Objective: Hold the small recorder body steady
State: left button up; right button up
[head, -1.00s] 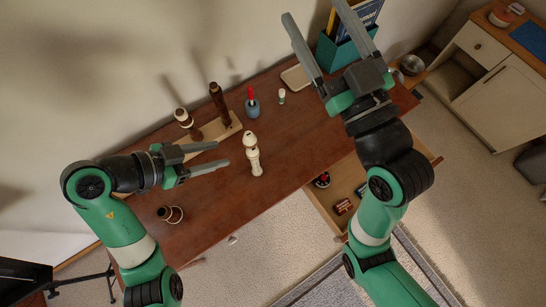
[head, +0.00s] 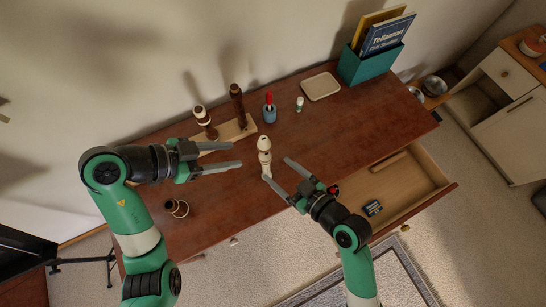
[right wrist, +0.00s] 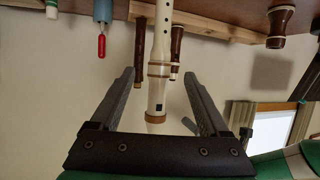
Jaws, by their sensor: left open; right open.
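The small cream recorder body (head: 264,158) stands on the brown table, upright as far as the head view shows. In the right wrist view, the cream recorder (right wrist: 158,85) lies between my fingers in the picture, with no clear contact. My right gripper (head: 276,169) is open at its front right side, fingers pointing toward it; its fingers also frame the right wrist view (right wrist: 159,74). My left gripper (head: 240,152) is open and empty, to the left of the recorder, with its fingertips apart from it.
A wooden rack (head: 222,139) holds dark brown recorder parts (head: 237,105) behind. A blue pot with a red tool (head: 269,112), a small bottle (head: 299,103) and a tray (head: 320,87) stand farther back. A brown ring-like piece (head: 177,208) lies front left. An open drawer (head: 400,185) juts out at right.

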aim_at(266, 167)
jog(key=x, duration=1)
jog(key=shift+w+a, duration=0.2)
